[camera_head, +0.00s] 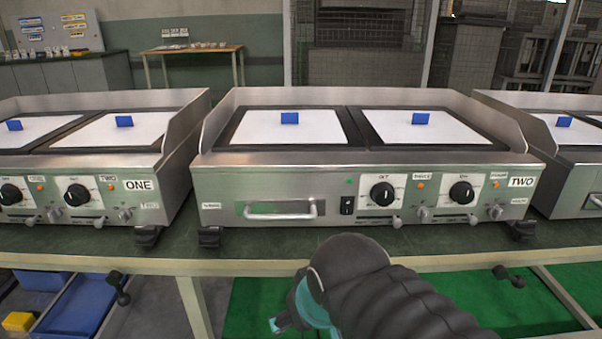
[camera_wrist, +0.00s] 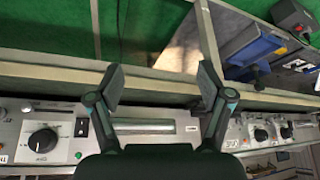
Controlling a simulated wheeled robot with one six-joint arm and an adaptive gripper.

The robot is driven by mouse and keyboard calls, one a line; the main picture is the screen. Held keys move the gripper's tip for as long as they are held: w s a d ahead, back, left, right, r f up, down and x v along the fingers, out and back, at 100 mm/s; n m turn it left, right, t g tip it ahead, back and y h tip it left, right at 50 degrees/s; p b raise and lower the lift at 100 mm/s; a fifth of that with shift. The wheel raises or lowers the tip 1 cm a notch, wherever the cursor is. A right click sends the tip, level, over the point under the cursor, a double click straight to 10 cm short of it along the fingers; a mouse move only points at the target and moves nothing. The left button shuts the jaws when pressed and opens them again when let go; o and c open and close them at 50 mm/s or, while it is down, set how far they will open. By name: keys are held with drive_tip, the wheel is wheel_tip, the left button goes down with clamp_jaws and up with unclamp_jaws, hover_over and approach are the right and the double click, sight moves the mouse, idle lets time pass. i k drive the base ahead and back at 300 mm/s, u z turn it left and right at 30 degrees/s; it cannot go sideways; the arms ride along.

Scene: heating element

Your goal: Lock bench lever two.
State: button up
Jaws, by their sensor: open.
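Two black levers sit at the front edge of the bench (camera_head: 420,262). The right lever (camera_head: 508,277) is below the unit marked TWO (camera_head: 370,185), its arm slanting down to the right. I cannot tell from any label which lever is number two. My gripper (camera_wrist: 161,88) is open and empty, its fingers spread before the bench edge. In the head view my gripper (camera_head: 280,322) is partly hidden by my arm, below the edge and between both levers.
Unit ONE (camera_head: 75,165) stands at the left, another unit (camera_head: 568,160) at the right. Blue trays (camera_head: 80,305) and a yellow block (camera_head: 18,321) lie under the bench at the left. Bench legs (camera_head: 196,305) flank open green floor.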

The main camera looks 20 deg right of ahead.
sight(512, 279)
drive_tip(key=z, duration=1.65)
drive_tip(key=k, duration=0.45)
drive_tip(key=z, duration=0.8)
drive_tip(key=i, duration=0.4)
drive_tip(key=z, duration=0.05)
